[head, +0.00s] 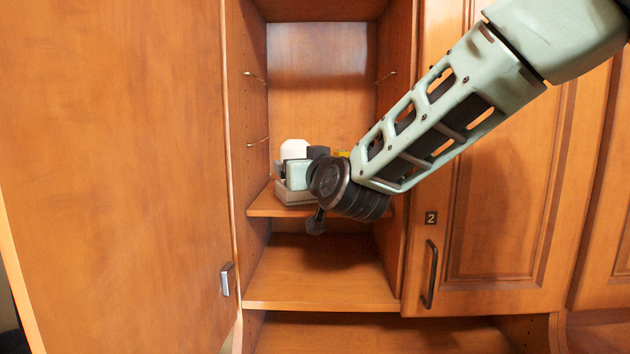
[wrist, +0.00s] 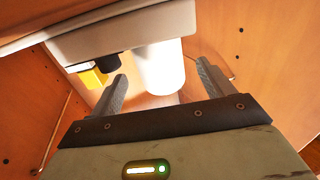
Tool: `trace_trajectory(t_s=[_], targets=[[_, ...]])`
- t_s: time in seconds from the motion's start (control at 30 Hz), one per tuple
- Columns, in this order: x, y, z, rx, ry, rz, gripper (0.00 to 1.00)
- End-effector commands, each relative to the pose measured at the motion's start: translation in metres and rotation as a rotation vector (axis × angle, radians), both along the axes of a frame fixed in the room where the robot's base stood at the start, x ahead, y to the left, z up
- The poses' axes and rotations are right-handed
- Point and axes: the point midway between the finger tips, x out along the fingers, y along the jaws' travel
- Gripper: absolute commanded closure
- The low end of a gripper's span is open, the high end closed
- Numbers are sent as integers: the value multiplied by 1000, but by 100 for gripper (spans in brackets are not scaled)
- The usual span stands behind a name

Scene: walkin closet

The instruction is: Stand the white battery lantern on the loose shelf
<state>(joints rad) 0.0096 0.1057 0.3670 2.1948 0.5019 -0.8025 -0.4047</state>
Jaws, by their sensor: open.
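The white battery lantern (head: 294,149) shows in the head view as a white rounded top on the upper shelf board (head: 265,207) of the open cabinet. In the wrist view the lantern (wrist: 164,70) is a bright white cylinder between the two grey fingers. My gripper (head: 297,166) is open around it, with a visible gap to each finger; it also shows in the wrist view (wrist: 163,85). A pale grey bin (head: 293,197) on the board hides the lantern's lower end. I cannot tell which board is the loose shelf.
A yellow item (wrist: 93,77) and a black item (wrist: 106,63) are beside the lantern at the bin (wrist: 120,32). A lower shelf (head: 320,288) is bare. The open door (head: 120,180) stands left, a closed door (head: 500,220) right. Pegs stick out of the side walls.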

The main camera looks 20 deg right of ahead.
Motion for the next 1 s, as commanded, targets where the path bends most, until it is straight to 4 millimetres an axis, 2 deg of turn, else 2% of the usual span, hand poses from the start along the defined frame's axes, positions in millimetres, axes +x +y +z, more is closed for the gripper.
trace_trajectory(t_s=[0.03, 0.2, 0.4, 0.57, 0.83, 0.93, 1.0], targets=[[-11, 0, -3, -1, -5, 0, 19], [-43, 0, -2, -1, -4, 0, 19], [-67, 0, -1, -1, -2, 0, 19], [-74, 0, -1, 0, 0, -1, 19], [-76, 1, -2, 0, 5, 4, 19], [-79, 14, -15, -3, 55, 49, 19], [-87, 33, -36, -8, 136, 119, 19]])
